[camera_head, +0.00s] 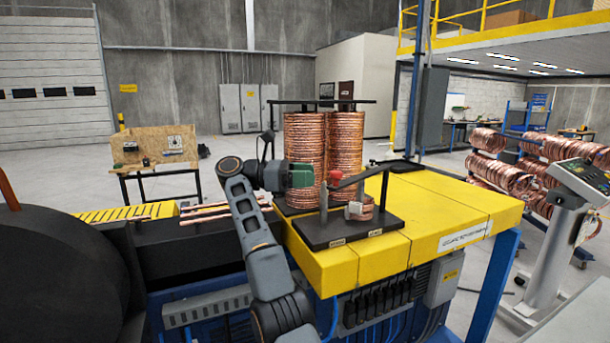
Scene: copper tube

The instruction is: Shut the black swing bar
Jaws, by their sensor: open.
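A long thin black bar (345,102) lies level across the top of two tall copper coil stacks, the left stack (304,140) and the right stack (345,140). I cannot tell whether this is the swing bar. In front of the stacks is a black base plate (325,235) with two small labels. My gripper (312,176), with green fingers, is open in front of the left stack, left of the red lever. It hides part of that stack; contact cannot be told.
The yellow machine top (440,205) is clear to the right of the base plate. Copper tubes (225,210) lie to the left of my arm. A control panel on a post (560,220) and racks of copper coils (505,178) stand at right. A wooden workbench (155,150) stands behind at left.

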